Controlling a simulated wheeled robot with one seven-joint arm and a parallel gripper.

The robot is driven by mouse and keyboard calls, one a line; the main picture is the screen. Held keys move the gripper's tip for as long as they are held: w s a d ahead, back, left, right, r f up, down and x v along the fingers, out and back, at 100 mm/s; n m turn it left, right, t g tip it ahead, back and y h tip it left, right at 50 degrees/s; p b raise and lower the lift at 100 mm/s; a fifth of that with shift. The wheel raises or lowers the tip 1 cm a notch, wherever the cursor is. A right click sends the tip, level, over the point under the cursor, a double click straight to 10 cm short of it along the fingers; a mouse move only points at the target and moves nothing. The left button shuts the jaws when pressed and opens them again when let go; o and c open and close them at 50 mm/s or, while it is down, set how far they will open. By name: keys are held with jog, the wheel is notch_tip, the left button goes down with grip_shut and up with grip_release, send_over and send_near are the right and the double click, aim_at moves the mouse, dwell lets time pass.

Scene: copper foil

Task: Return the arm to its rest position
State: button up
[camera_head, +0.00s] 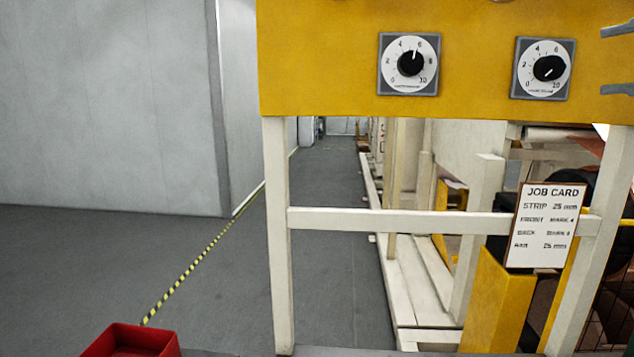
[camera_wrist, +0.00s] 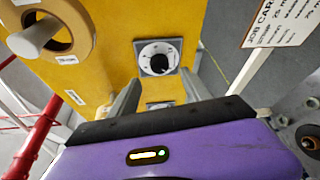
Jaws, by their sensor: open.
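My gripper (camera_head: 617,60) shows at the right edge of the head view as two grey fingertips, apart, in front of the yellow panel. In the wrist view my gripper (camera_wrist: 160,88) has its two fingers spread with nothing between them, above its purple body. The rest of my arm is out of the head view.
The yellow panel (camera_head: 320,60) carries a left dial (camera_head: 410,63) and a right dial (camera_head: 548,68). A job card (camera_head: 546,225) hangs on the white frame (camera_head: 400,222). A red bin (camera_head: 130,340) stands low left. A tape roll (camera_wrist: 62,38) is on the panel. Floor at left is clear.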

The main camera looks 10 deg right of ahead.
notch_tip(320, 180, up, 6)
jog(key=s+d+m+t+h, duration=0.1)
jog(key=s+d+m+t, duration=0.1)
jog(key=m+t, duration=0.25)
notch_tip(320, 180, down, 21)
jog(key=d+m+t+h, duration=0.2)
jog(key=m+h, duration=0.8)
jog(key=m, duration=0.9)
jog(key=s+a+f+m+g+h, duration=0.1)
jog(key=a+f+m, duration=0.15)
jog(key=f, duration=0.35)
jog(key=s+a+f+m+g+h, duration=0.1)
jog(key=s+a+f, duration=0.15)
jog(key=f, duration=0.45)
jog(key=s+a+f+g+y, duration=0.1)
jog(key=s+a+f+y, duration=0.1)
jog(key=s+a+f, duration=0.45)
jog(key=s+a+f+g+y, duration=0.1)
jog(key=s+a+f+y, duration=0.15)
jog(key=a+f, duration=0.7)
jog(key=s+a+f+n+g+y, duration=0.2)
jog(key=s+a+f, duration=0.3)
jog(key=s, duration=0.4)
jog(key=s+a+f+n+g+y, duration=0.2)
jog(key=s+a+f+n+y, duration=0.1)
jog(key=s+f, duration=0.4)
jog(key=shift+s+a+f+n+g+y, duration=0.35)
jog(key=shift+s+a+f+n+y, duration=0.05)
jog(key=shift+s+a+y, duration=0.5)
